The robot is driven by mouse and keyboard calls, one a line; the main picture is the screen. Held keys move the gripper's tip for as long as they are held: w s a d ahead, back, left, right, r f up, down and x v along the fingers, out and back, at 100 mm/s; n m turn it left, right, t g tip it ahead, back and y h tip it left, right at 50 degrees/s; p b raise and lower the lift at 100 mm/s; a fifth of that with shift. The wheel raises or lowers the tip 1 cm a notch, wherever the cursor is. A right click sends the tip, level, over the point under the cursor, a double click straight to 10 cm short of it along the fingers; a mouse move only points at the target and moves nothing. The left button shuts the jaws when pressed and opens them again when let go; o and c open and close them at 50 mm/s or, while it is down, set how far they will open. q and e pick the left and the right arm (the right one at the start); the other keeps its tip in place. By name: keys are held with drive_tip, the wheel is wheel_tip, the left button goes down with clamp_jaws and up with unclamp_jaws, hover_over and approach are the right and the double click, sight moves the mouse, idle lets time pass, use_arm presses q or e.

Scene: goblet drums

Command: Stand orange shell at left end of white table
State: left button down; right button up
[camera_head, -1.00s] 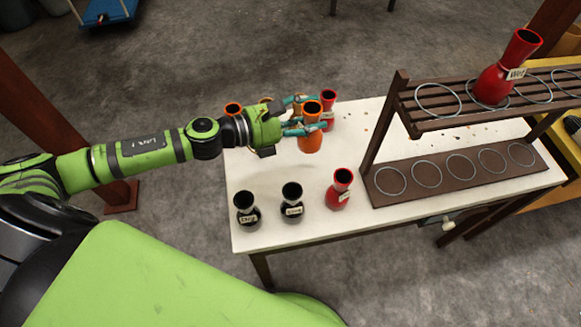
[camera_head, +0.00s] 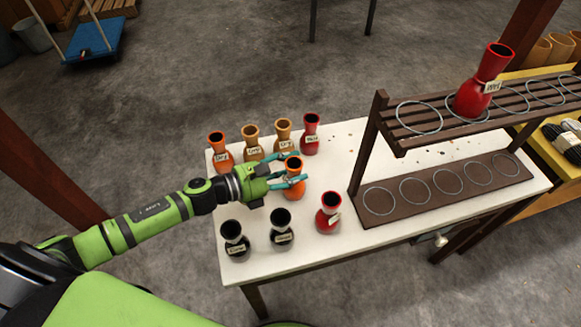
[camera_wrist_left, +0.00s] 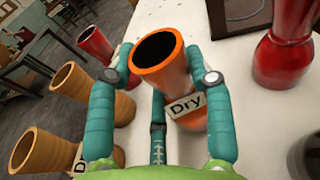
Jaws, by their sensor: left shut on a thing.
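An orange shell (camera_head: 294,187) with a "Dry" tag is between the fingers of my left gripper (camera_head: 292,170), over the left part of the white table (camera_head: 340,170). The left wrist view shows the orange shell (camera_wrist_left: 163,75) upright, its open mouth up, with teal fingers (camera_wrist_left: 160,85) shut around it on both sides. I cannot tell whether its base touches the table. Another orange shell (camera_head: 218,155) stands at the back left corner of the table. My right gripper is not in view.
Behind the held shell stand two tan shells (camera_head: 253,145) and a red shell (camera_head: 310,138). In front stand two black shells (camera_head: 281,232) and a red shell (camera_head: 327,218). A brown rack (camera_head: 445,190) with rings stands at right, a red shell (camera_head: 478,92) on its upper shelf.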

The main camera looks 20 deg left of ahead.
use_arm(q)
drive_tip(key=shift+f, duration=0.1)
drive_tip(key=c, duration=0.9)
unclamp_jaws()
drive_tip(key=shift+f, duration=0.1)
drive_tip(key=o, duration=0.4)
drive_tip(key=shift+r, duration=0.4)
drive_tip(key=shift+b+v, duration=1.05)
drive_tip(key=shift+v, duration=4.95)
drive_tip(key=shift+f, duration=0.2)
